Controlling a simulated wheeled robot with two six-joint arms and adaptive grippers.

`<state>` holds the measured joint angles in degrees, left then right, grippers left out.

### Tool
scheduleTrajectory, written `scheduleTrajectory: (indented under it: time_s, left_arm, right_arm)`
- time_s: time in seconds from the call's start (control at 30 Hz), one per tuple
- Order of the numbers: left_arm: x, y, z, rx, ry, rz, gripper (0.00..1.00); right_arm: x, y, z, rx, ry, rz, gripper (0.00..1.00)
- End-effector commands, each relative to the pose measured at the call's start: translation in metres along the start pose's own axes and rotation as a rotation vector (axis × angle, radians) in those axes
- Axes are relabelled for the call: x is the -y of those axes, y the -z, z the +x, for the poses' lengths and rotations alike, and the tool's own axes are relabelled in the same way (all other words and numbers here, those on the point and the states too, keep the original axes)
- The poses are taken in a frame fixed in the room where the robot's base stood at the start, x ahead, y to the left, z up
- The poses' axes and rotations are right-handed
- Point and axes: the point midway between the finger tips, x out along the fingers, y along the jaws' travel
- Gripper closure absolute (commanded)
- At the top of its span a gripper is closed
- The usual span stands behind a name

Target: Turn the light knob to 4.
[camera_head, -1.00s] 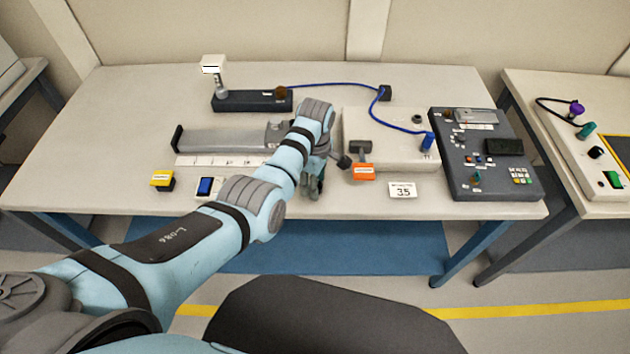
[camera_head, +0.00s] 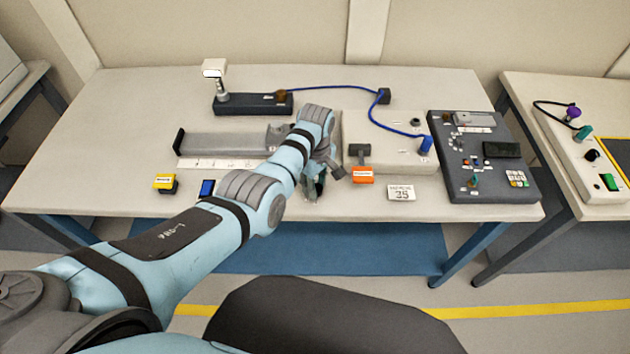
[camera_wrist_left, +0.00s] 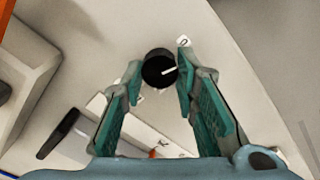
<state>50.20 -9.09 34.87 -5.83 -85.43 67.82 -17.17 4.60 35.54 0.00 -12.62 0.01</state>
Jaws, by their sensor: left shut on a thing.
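The light knob (camera_wrist_left: 158,68) is round and black with a white pointer line. In the left wrist view it sits between my left fingertips, and its pointer aims right and slightly up. A small label reading 0 (camera_wrist_left: 183,41) lies beyond the right fingertip. Another label is partly covered by the left finger. My left gripper (camera_wrist_left: 157,78) has teal finger pads and is closed on the knob. My right gripper is not in view.
Right of the gripper on the table (camera_head: 130,120) are an orange block (camera_head: 362,175), a card reading 35 (camera_head: 402,193) and a dark control panel (camera_head: 480,190). To the left are a blue switch (camera_head: 207,188) and a yellow block (camera_head: 166,184). A grey rail (camera_head: 225,143) lies behind.

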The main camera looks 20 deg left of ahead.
Motion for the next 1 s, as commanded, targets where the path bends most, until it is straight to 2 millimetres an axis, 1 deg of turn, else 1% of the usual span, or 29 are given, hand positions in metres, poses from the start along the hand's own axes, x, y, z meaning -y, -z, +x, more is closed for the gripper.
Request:
scheduleTrajectory:
  time_s: [0.03, 0.3, 1.0]
  left_arm:
    - [0.000, 0.000, -0.002, 0.001, 0.002, 0.039, 1.00]
    - [0.000, 0.000, -0.001, 0.001, 0.001, 0.296, 1.00]
    - [-0.001, -0.001, -0.001, 0.001, 0.001, 0.961, 1.00]
  right_arm:
    - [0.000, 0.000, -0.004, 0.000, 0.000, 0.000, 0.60]
    - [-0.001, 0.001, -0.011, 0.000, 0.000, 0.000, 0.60]
    - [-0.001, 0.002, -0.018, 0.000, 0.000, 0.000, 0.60]
